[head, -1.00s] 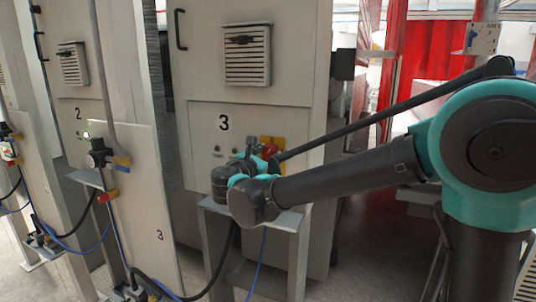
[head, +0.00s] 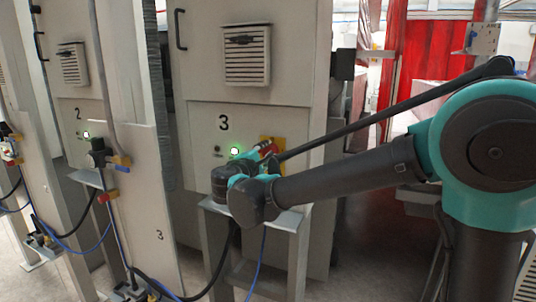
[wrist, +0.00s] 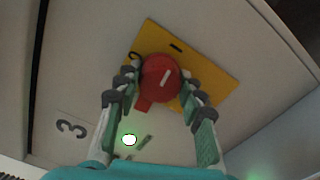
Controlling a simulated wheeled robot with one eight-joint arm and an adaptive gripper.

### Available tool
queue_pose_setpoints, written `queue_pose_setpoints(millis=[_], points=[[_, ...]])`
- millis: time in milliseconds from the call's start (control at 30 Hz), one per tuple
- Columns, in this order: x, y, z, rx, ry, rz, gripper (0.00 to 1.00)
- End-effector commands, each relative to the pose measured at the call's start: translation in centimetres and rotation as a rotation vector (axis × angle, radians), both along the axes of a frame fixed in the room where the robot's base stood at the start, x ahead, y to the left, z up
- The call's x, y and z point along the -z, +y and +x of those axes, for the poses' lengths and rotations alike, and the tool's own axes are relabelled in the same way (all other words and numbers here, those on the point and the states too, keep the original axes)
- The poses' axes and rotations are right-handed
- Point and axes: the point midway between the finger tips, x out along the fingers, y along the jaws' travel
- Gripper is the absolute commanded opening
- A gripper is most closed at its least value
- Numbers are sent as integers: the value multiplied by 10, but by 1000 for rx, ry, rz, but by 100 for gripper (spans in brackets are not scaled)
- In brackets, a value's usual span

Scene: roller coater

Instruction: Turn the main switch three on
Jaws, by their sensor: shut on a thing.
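In the head view part of the red knob (head: 271,149) and the yellow plate (head: 265,140) show behind my arm. My gripper (wrist: 158,88) has one finger on each side of the knob and is shut on it. A green lamp (head: 235,150) beside the switch is lit, and it also shows bright in the wrist view (wrist: 129,140). The number 3 (head: 224,123) is on the cabinet above the lamp.
The grey cabinet (head: 205,90) carries a vent (head: 247,55) above the switch. A metal stand (head: 295,222) is below my arm. Cabinet 2 (head: 65,100) at the left also has a lit green lamp (head: 86,135). Hoses run along the floor.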

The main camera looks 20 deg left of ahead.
Motion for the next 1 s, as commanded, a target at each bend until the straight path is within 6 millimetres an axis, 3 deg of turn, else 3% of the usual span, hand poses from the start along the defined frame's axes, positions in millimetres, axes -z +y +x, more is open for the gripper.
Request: queue_pose_setpoints(millis=[300, 833, 867, 1000], points=[[1, 0, 0, 0, -8, 118, 9], [1, 0, 0, 1, -9, 141, 9], [1, 0, 0, 1, -9, 141, 39], [1, 0, 0, 0, -10, 141, 57]])
